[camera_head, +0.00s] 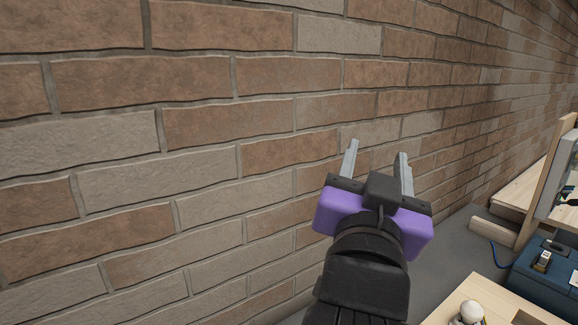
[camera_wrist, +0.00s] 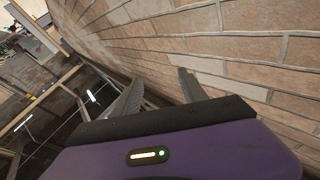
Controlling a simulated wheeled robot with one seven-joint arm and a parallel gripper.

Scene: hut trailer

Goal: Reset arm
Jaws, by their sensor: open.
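My gripper (camera_head: 378,160) is raised in front of a brick wall in the head view, right of the picture's middle. Its two grey fingers point up and stand apart, with nothing between them. Its purple body and my black arm show below the fingers. In the wrist view my gripper (camera_wrist: 155,90) shows its two fingers spread and empty, with the brick wall close on the right.
The brick wall (camera_head: 200,125) fills most of the head view. At the lower right are a wooden tabletop (camera_head: 447,312), a white rounded object (camera_head: 470,312), a blue box (camera_head: 545,283) and a wooden-framed structure (camera_head: 550,175). Grey floor (camera_head: 450,240) shows between.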

